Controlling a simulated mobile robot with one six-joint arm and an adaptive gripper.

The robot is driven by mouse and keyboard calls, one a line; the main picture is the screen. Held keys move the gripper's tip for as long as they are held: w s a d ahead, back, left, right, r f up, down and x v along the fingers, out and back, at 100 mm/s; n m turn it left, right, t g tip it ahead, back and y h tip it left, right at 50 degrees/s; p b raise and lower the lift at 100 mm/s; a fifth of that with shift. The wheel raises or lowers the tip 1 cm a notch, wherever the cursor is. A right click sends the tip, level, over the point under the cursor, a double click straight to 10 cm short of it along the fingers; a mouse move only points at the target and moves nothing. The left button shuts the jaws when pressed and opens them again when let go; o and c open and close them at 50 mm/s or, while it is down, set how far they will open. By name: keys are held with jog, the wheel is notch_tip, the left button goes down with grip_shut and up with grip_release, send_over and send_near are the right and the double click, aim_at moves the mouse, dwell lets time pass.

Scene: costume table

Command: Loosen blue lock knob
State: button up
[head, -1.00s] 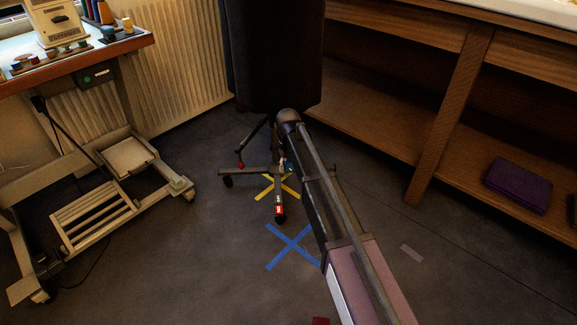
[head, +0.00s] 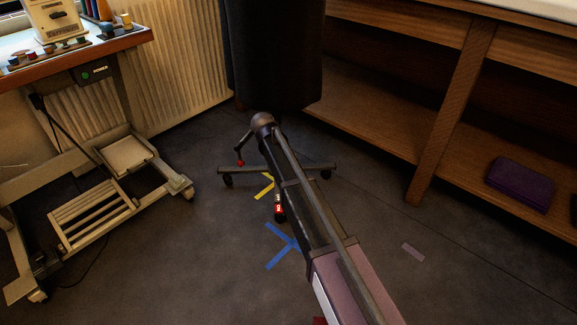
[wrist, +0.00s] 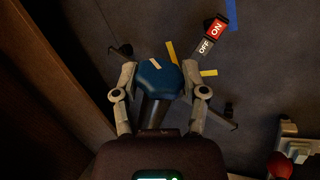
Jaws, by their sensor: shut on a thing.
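In the wrist view, the blue lock knob (wrist: 158,80) sits between the two fingers of my gripper (wrist: 160,76). A pale mark shows on the knob's top. The fingers are closed against its left and right sides. In the head view, my arm covers the knob and the gripper. A dark dress form (head: 275,50) stands on a wheeled base (head: 262,170). A caster with a red and white ON/OFF tab (wrist: 210,38) shows beyond the knob in the wrist view.
A blue floor cross (head: 280,240) and a yellow one (head: 265,188) are partly covered by my arm. A sewing table stand (head: 100,185) is at left. Wooden shelves (head: 440,110) with a purple folded item (head: 520,184) stand at right. Open floor lies at front left.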

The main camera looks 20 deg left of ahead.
jog(key=shift+s+a+f+t+h+b, duration=0.15)
jog(key=shift+s+f+t+h+b, duration=0.1)
jog(key=shift+t+h+b, duration=0.4)
jog(key=shift+r+h+b, duration=0.1)
jog(key=shift+h+b, duration=0.45)
jog(key=shift+h, duration=0.2)
jog(key=o, duration=1.1)
jog(key=shift+t, duration=0.25)
jog(key=shift+o, duration=0.2)
jog(key=shift+w+r, duration=0.1)
jog(key=shift+w+r+y+p, duration=0.1)
jog(key=shift+y+p, duration=0.3)
jog(key=shift+p, duration=0.25)
